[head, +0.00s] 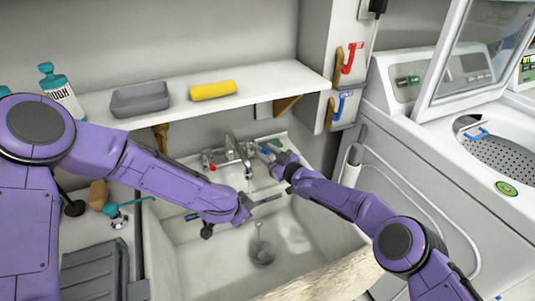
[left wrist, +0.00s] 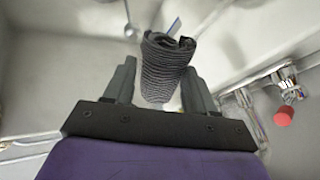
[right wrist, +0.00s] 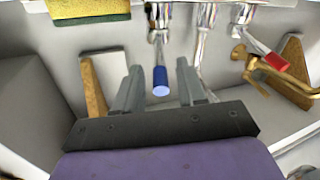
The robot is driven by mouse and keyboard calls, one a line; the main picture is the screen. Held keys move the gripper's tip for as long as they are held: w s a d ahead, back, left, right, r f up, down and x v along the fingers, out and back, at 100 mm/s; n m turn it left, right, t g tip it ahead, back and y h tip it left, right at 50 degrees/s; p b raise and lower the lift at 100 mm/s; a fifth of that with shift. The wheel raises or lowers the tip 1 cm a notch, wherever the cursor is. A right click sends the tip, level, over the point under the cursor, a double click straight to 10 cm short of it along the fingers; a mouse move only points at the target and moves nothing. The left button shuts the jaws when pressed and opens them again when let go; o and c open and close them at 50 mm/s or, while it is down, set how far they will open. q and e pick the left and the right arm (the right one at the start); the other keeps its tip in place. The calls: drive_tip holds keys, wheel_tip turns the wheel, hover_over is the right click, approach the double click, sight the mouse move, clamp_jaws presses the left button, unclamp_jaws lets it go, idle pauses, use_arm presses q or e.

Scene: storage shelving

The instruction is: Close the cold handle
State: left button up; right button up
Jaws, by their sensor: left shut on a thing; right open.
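The cold handle (right wrist: 160,82), a short blue-tipped lever on the chrome faucet, shows in the right wrist view between the fingers of my right gripper (right wrist: 160,88). The fingers are open, one on each side, with gaps to the handle. In the head view my right gripper (head: 283,160) is at the right of the faucet (head: 235,150) and partly hides that handle. The red hot handle (right wrist: 278,62) is on the other side of the spout. My left gripper (head: 243,209) is over the sink, shut on a dark grey ribbed roll (left wrist: 165,72).
The white sink (head: 295,235) lies below both grippers. Wooden shelf brackets (right wrist: 95,85) stand near my right gripper. A washing machine (head: 440,135) stands at the right.

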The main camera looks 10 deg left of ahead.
clamp_jaws()
drive_tip(key=shift+s+a+r, duration=0.1)
drive_tip(key=m+t+h, duration=0.1)
drive_tip(key=s+a+m+t+h, duration=0.1)
drive_tip(key=a+m+t+h, duration=0.1)
drive_tip(key=shift+s+t+h, duration=0.3)
drive_tip(key=shift+s, duration=0.05)
idle(0.4)
